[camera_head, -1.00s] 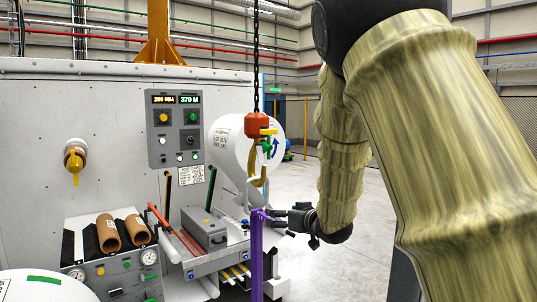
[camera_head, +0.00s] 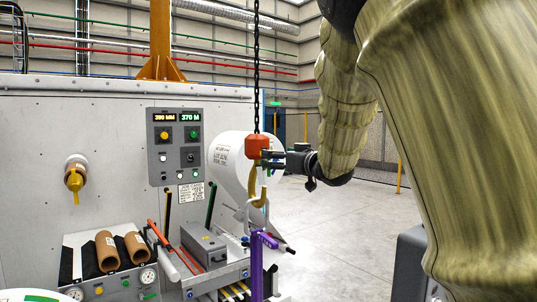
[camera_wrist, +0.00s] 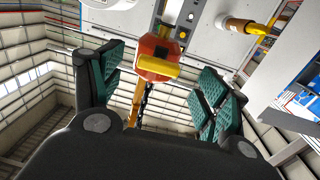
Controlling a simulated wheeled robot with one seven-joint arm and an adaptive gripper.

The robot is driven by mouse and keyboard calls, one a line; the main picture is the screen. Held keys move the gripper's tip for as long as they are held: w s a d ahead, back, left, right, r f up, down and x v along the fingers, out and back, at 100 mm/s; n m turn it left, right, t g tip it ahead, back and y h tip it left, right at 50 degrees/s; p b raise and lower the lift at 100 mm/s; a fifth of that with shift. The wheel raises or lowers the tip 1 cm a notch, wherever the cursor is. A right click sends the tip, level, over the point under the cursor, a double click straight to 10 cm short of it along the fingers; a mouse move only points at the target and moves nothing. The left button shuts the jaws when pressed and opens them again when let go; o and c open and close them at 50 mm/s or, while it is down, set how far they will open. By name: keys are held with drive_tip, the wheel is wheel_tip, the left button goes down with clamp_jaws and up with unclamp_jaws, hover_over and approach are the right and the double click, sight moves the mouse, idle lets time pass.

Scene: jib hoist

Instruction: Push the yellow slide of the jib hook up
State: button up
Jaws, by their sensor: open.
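The jib hook hangs on a black chain; its orange-red block (camera_head: 257,146) has a brass-coloured hook (camera_head: 256,187) below it. My gripper (camera_head: 266,158) is at the block's right side in the head view and covers the side where the slide sits. In the wrist view the orange block (camera_wrist: 155,57) and the yellow slide (camera_wrist: 160,66) lie between my gripper's (camera_wrist: 160,85) two green-padded fingers. The fingers are apart, with gaps on both sides. I cannot tell whether any part of the gripper touches the slide.
A purple sling (camera_head: 257,265) hangs below the hook on a metal link. A white roll (camera_head: 229,160) stands close behind the block. The control box (camera_head: 178,147) is on the grey machine wall at left. The floor (camera_head: 325,225) at right is clear.

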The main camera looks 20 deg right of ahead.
sight(264, 144)
drive_tip(key=shift+p+x, duration=0.75)
drive_tip(key=shift+x, duration=2.2)
drive_tip(key=shift+f, duration=0.1)
drive_tip(key=shift+c, duration=0.2)
drive_tip(key=c, duration=1.4)
drive_tip(key=shift+r+p, duration=1.15)
drive_tip(key=shift+r, duration=0.55)
drive_tip(key=shift+c, duration=0.2)
drive_tip(key=shift+w, duration=0.1)
drive_tip(key=o, duration=1.5)
